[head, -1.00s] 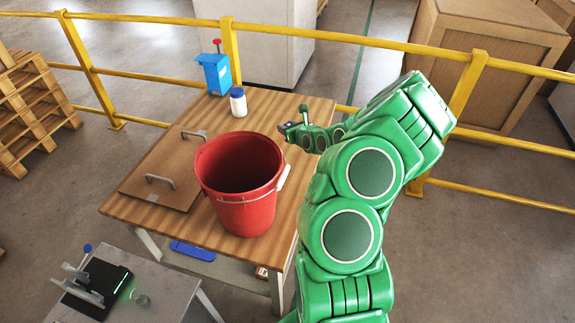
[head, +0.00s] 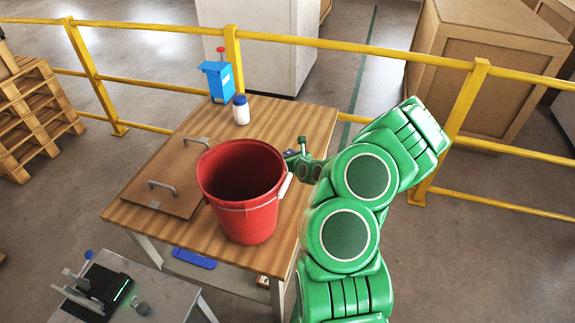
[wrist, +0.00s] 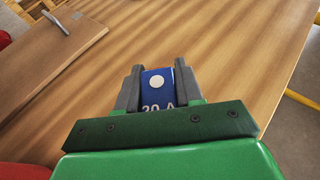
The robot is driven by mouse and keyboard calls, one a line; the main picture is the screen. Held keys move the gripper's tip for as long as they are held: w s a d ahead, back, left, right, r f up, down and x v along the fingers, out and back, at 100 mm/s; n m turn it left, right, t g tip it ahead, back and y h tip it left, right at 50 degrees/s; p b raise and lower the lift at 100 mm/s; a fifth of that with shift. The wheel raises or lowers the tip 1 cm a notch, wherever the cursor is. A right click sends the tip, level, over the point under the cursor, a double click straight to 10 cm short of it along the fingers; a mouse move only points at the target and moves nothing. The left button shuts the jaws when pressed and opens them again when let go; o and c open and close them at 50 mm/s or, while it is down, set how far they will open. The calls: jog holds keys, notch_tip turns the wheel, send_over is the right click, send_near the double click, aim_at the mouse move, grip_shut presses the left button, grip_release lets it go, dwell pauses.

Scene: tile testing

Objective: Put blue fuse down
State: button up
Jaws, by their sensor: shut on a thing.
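The blue fuse (wrist: 158,88) is between the fingers of my gripper (wrist: 160,84) in the wrist view. It has a white dot and the marking "20 A" on its face. Bare wooden table surface (wrist: 215,50) lies around and beyond it in that view. In the head view my gripper (head: 290,154) is small, at the right side of the table (head: 285,120), just behind and right of the red bucket. The fuse is hard to make out there, and its height above the table cannot be told.
A red bucket (head: 245,222) stands on the table. A wooden board with two metal handles (head: 168,185) lies left of it. A white bottle with a blue cap (head: 241,112) and a blue device (head: 218,80) stand at the back. A yellow railing (head: 330,45) runs behind.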

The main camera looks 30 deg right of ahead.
jog(key=shift+f, duration=2.45)
jog(key=shift+f, duration=0.1)
jog(key=o, duration=1.1)
jog(key=shift+v, duration=6)
